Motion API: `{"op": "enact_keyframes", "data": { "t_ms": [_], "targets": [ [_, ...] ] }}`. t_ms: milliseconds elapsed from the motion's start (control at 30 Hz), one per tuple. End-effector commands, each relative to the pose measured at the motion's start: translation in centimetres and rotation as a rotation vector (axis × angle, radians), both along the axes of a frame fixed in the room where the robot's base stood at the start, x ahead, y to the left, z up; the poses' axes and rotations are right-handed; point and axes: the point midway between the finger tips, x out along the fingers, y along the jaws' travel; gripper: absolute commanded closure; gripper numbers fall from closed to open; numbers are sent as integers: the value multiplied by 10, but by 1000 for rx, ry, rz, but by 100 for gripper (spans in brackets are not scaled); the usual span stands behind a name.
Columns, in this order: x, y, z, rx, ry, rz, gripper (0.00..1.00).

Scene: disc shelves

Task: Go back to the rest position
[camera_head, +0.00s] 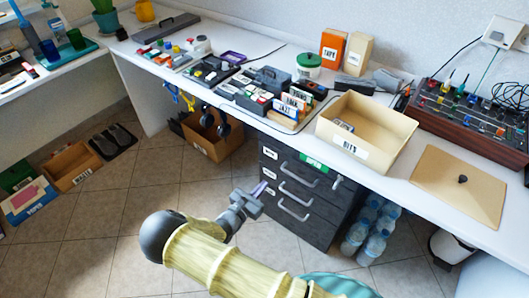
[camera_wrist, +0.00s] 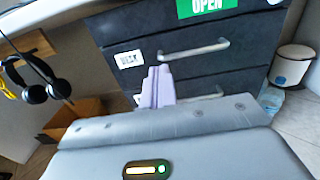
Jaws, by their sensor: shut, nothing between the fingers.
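My gripper (camera_head: 259,190) is in front of the dark drawer cabinet (camera_head: 314,217), below the height of the white worktop. In the wrist view its two pale fingers (camera_wrist: 155,88) are together with nothing between them. The cabinet's drawer fronts and metal handles fill the upper middle of that view, with a green OPEN sign (camera_wrist: 207,6) at the top. The drawers look closed. My arm reaches in from the bottom of the head view.
The worktop (camera_head: 385,170) carries a cream bin (camera_head: 367,137), its lid (camera_head: 459,184), disc boxes and a mixer board (camera_head: 470,118). Water bottles (camera_head: 372,228) and a white bin (camera_head: 452,246) stand right of the cabinet. A cardboard box (camera_head: 213,135) is at its left.

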Motion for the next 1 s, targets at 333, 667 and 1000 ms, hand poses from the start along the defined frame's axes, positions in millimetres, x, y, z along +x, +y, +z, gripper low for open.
{"op": "enact_keyframes", "data": {
  "t_ms": [333, 667, 1000],
  "targets": [
    [1, -29, 9, 70, 14, -113, 100],
    [-34, -115, 44, 461, 61, -601, 100],
    [-89, -164, 84, 930, 22, -1070, 100]
  ]
}}
